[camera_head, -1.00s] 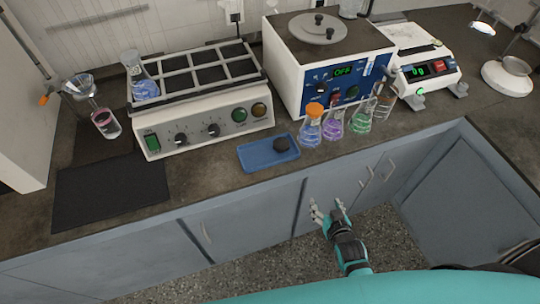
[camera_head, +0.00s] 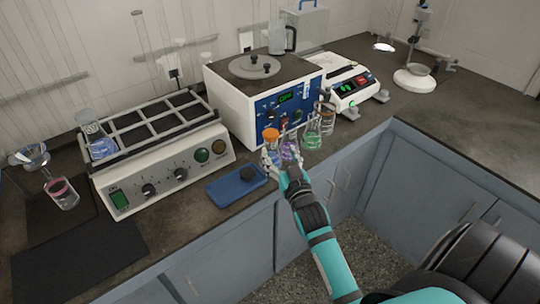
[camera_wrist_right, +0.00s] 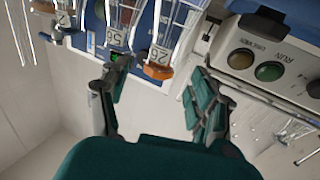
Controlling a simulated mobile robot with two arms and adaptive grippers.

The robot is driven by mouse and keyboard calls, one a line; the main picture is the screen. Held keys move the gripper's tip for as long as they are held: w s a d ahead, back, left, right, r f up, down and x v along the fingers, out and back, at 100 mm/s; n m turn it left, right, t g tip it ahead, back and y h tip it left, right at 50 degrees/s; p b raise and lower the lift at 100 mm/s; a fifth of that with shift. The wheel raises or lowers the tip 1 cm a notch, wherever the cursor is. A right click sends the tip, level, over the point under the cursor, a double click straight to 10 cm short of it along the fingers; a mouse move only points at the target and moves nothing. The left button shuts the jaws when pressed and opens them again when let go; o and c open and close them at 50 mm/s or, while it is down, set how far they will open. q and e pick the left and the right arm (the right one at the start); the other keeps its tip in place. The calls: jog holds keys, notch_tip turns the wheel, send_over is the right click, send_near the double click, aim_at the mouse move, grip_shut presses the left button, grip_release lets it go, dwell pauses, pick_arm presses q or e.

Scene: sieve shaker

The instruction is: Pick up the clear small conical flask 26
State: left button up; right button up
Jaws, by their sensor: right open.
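The clear conical flask 26 (camera_wrist_right: 163,48) shows in the right wrist view with its label and orange stopper. My right gripper (camera_head: 281,163) is open in front of the row. In the wrist view the right gripper (camera_wrist_right: 158,85) has its fingers spread, with the stopper just beyond and between their tips. I cannot tell whether they touch the glass. My left gripper is not in view.
A flask with purple liquid (camera_head: 289,150) stands close beside, then one with green liquid (camera_head: 312,136). The blue-panelled machine (camera_head: 228,103) stands close behind. A blue tray (camera_head: 223,190) and the shaker (camera_head: 150,182) are at left. The dark mat (camera_head: 80,260) is empty.

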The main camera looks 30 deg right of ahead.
aim_at(273, 144)
jog(key=x, duration=0.5)
jog(key=p+x, duration=0.1)
jog(key=x, duration=0.1)
jog(key=shift+w+f, duration=0.3)
jog(key=shift+w, duration=0.1)
jog(key=shift+a, duration=0.1)
grip_shut()
